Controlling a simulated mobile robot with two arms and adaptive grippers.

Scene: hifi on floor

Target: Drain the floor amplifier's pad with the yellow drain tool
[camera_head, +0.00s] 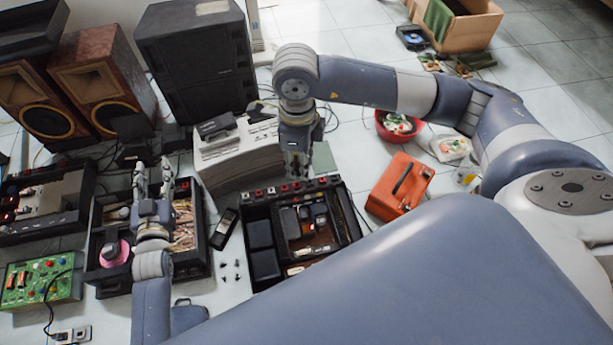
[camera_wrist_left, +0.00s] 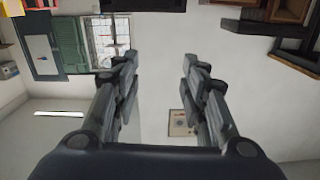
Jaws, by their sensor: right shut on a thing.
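An open black amplifier chassis (camera_head: 350,218) lies on the floor in the middle of the head view, with red and white terminals along its back edge and dark parts inside. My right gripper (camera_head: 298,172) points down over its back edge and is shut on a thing. That thing is mostly hidden; I cannot make out a yellow tool or a pad. My left gripper (camera_head: 153,172) is open and empty above a black tray (camera_head: 203,262) on the left. Its parted fingers (camera_wrist_left: 158,85) also show in the left wrist view, with nothing between them.
Another open unit (camera_head: 45,200) and a green circuit board (camera_head: 40,280) lie at the left. The tray holds a pink spool (camera_head: 114,253). A handheld meter (camera_head: 224,229) lies beside the chassis. An orange case (camera_head: 400,187) stands at right. Speakers (camera_head: 105,78) stand behind.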

